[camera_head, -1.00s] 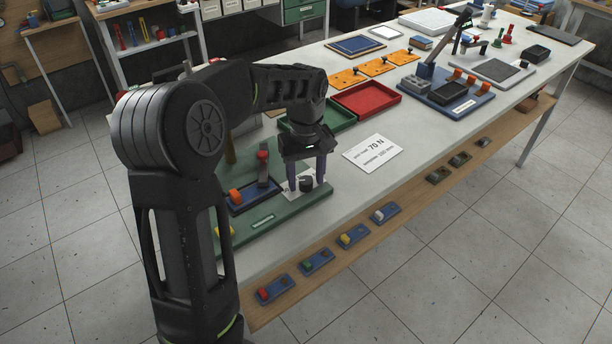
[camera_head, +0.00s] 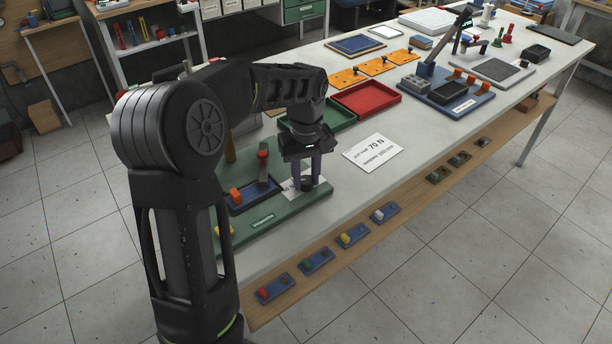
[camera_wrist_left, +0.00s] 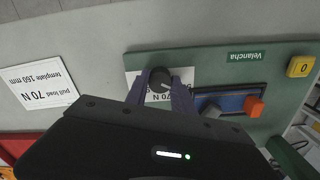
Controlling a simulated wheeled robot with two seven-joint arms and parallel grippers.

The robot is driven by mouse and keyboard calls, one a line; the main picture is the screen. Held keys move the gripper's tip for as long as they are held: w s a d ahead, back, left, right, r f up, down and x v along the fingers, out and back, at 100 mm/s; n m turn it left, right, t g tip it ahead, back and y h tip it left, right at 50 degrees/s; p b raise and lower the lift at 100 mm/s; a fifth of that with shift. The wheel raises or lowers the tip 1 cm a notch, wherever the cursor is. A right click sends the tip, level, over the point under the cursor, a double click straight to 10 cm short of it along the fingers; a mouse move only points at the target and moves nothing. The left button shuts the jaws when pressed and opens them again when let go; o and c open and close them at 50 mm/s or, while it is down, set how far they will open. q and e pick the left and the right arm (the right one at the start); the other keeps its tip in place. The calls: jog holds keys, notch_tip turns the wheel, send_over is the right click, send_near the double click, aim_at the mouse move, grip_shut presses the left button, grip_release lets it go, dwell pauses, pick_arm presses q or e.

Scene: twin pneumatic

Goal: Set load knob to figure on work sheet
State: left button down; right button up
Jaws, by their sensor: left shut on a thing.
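The load knob (camera_wrist_left: 160,79) is a round dark knob on a white scale label at one end of the green board (camera_head: 285,213). My left gripper (camera_head: 306,183) points down over it, and its two purple fingers are shut on the knob. The wrist view shows the left gripper (camera_wrist_left: 161,92) with a finger on each side of the knob. The figures on the scale are mostly hidden or too small to read. My right gripper is not in view.
The green board also carries a blue tray with an orange block (camera_head: 235,195) and a red-topped lever (camera_head: 263,168). A red tray (camera_head: 367,98) and a green tray (camera_head: 332,123) stand behind. The table around the sheet is clear.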

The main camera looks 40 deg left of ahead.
aim_at(306, 180)
pick_arm(q)
jog(key=shift+m, duration=0.4)
jog(key=m, duration=1.1)
dwell(0.4)
jog(key=c, duration=1.1)
grip_release()
jog(key=shift+r, duration=3.95)
jog(key=shift+f, duration=0.1)
